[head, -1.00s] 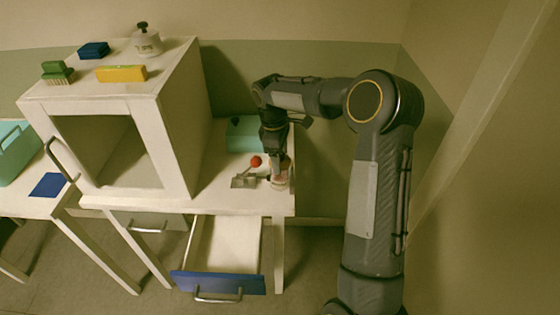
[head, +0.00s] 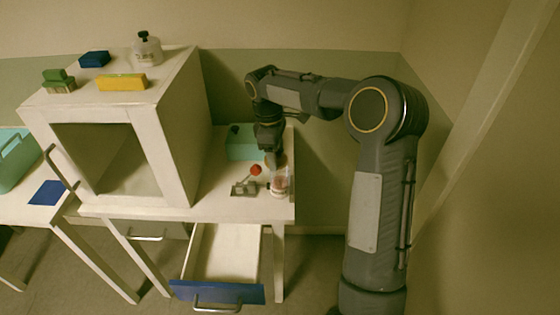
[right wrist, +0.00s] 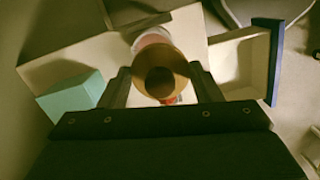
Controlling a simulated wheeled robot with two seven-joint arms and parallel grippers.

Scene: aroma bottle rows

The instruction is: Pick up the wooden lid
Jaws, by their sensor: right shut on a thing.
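The wooden lid (right wrist: 160,57) is a round tan disc with a dark knob, between the two fingers of my right gripper (right wrist: 160,78) in the right wrist view. The gripper is shut on it. In the head view my right gripper (head: 272,155) is above a small clear jar with pinkish contents (head: 280,184) on the right end of the table. The lid looks raised off the jar, but it is small and mostly hidden there. Part of the jar (right wrist: 151,38) shows behind the lid in the right wrist view. My left gripper is not in view.
A metal piece (head: 244,188) and a red ball (head: 256,170) sit just left of the jar. A teal box (head: 243,142) stands behind. A white cabinet (head: 180,150) blocks the left. An open drawer with a blue front (head: 218,292) juts out below.

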